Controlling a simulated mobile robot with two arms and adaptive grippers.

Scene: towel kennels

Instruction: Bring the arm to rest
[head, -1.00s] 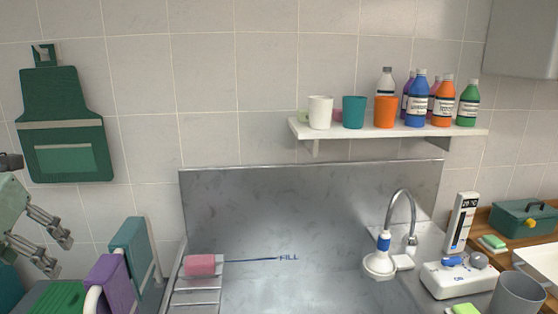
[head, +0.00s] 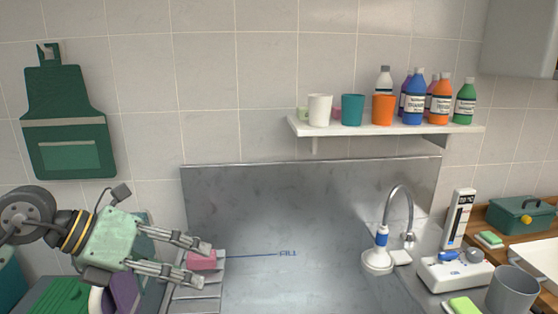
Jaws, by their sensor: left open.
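My left gripper (head: 203,262) reaches in from the left with its two fingers spread apart, pointing right. Its fingertips are in front of or beside a pink sponge (head: 202,261) on the slatted metal rack (head: 197,292); I cannot tell whether they touch it. Nothing shows held between the fingers. The gripper hides most of the teal towel and part of the purple towel (head: 125,291) on their rail. My right gripper is not in view.
A steel panel (head: 290,200) with a blue FILL line stands behind the wash area. A tap (head: 398,210) and a white device (head: 455,272) stand at the right. A wall shelf (head: 380,129) carries cups and bottles. The middle of the panel is clear.

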